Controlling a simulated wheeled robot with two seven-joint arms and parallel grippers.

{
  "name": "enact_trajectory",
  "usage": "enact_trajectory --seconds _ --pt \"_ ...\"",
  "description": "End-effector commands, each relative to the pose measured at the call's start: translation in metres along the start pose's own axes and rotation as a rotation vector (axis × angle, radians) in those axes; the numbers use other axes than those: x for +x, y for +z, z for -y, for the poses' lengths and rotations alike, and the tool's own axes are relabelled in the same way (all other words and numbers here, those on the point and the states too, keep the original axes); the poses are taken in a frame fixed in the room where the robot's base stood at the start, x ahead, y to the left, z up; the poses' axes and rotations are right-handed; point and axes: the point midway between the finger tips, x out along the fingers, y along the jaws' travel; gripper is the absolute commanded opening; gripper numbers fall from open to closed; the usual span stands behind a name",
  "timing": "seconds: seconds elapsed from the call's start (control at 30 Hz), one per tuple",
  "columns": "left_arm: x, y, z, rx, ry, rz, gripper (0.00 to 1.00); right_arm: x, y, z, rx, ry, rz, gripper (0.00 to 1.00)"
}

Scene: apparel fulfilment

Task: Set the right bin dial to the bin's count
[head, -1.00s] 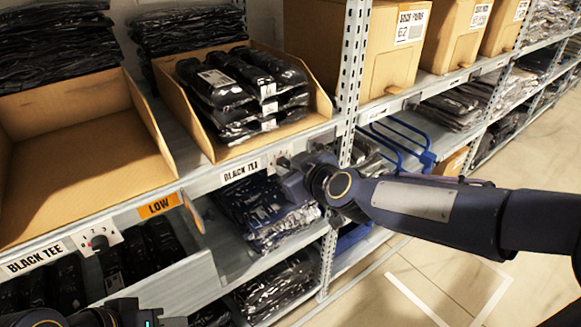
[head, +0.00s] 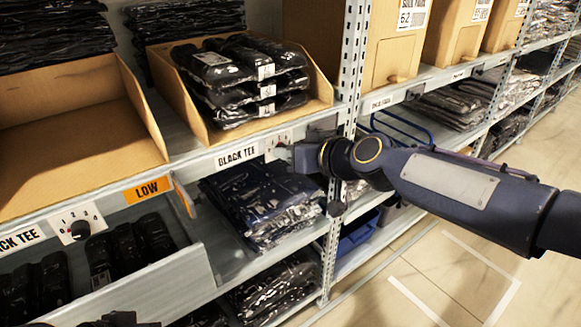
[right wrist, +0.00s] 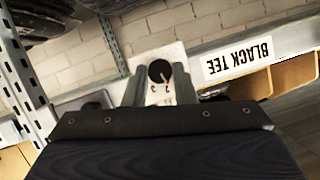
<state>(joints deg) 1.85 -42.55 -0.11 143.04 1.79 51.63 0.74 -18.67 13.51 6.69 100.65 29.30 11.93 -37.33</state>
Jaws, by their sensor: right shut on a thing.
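The right bin (head: 322,104) is an open cardboard bin holding several stacked, plastic-wrapped black tees (head: 240,80). Its dial plate (head: 284,137) is white and sits on the shelf edge, right of a BLACK TEE label (head: 237,156). My right gripper (head: 284,152) is at this dial, mostly covering it. In the right wrist view, the round black dial knob (right wrist: 159,71) with a pale pointer line lies between my fingers (right wrist: 160,88), which are shut on it. The plate's marks are too small to read. A dark part of my left arm shows at the bottom left; its fingers are not visible.
An empty cardboard bin (head: 70,112) stands at left, above an orange LOW tag (head: 147,190) and another dial (head: 79,229). A metal upright (head: 352,70) stands close right of my right gripper. Wrapped garments (head: 262,205) lie on the shelf below. The floor at right is clear.

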Motion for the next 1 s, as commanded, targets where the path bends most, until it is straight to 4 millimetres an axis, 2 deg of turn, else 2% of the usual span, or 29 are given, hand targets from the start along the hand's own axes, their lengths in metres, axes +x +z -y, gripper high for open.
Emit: enact_trajectory --seconds 0.03,0.4,0.7,1.0 --pt "0.014 0.007 0.006 0.000 0.000 0.000 0.36 0.003 0.007 -0.004 0.042 -0.015 -0.004 0.01" --pt "0.057 0.029 0.026 0.000 0.000 0.000 0.36 0.003 0.007 -0.007 0.366 -0.151 -0.002 0.01" --pt "0.084 0.042 0.038 0.000 0.000 0.000 0.36 0.003 0.007 -0.008 0.610 -0.251 -0.001 0.01" --pt "0.099 0.050 0.045 0.000 0.000 0.000 0.36 0.003 0.006 -0.008 0.777 -0.321 0.000 0.01"
